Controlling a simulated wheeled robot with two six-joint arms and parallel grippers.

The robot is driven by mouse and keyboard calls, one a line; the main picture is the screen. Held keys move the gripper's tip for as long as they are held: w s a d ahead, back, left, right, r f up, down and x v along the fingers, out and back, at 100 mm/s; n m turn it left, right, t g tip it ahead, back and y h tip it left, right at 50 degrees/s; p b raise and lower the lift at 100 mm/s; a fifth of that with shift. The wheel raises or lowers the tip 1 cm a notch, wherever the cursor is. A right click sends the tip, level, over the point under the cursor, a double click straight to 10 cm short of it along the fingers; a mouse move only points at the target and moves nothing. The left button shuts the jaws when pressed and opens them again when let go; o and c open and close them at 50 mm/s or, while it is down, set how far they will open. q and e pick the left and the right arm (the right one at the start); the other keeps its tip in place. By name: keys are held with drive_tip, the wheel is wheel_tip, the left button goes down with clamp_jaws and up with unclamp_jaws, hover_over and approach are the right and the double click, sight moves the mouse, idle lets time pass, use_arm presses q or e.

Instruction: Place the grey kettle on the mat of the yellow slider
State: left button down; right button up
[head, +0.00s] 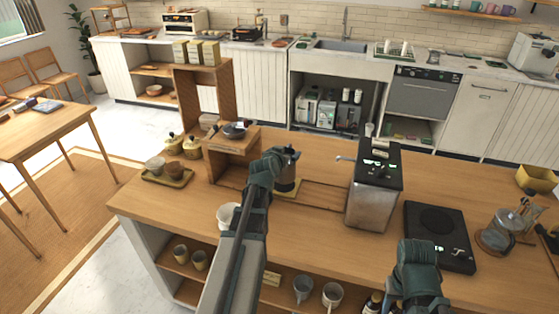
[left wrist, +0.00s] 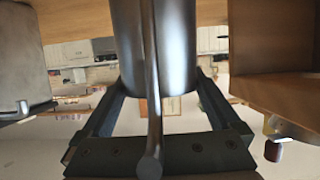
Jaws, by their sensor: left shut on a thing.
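The grey kettle (head: 288,172) stands upright at my left gripper (head: 274,163), over the wooden counter. In the left wrist view the kettle (left wrist: 165,45) sits between the two fingers, and its handle runs down the middle of the picture. The left gripper (left wrist: 157,110) is shut on it. The yellow mat (head: 289,194) shows just below the kettle, on a wooden slider track (head: 325,196). I cannot tell whether the kettle's base touches the mat. My right gripper (head: 415,278) is low at the front right; its fingers do not show clearly.
A steel machine with a black top (head: 374,195) stands right of the kettle. A small wooden stand (head: 234,140) with a dark pan is on the left. A black hotplate (head: 438,237) and a glass pot (head: 500,233) are at the right. A white cup (head: 226,216) stands near the left forearm.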

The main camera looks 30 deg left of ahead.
use_arm(q)
drive_tip(key=shift+w+a, duration=0.15)
drive_tip(key=shift+a, duration=0.05)
wheel_tip(320, 180, down, 3)
drive_tip(key=b, duration=0.3)
drive_tip(key=shift+f, duration=0.2)
drive_tip(key=shift+f+b, duration=0.15)
drive_tip(key=shift+b, duration=0.25)
unclamp_jaws()
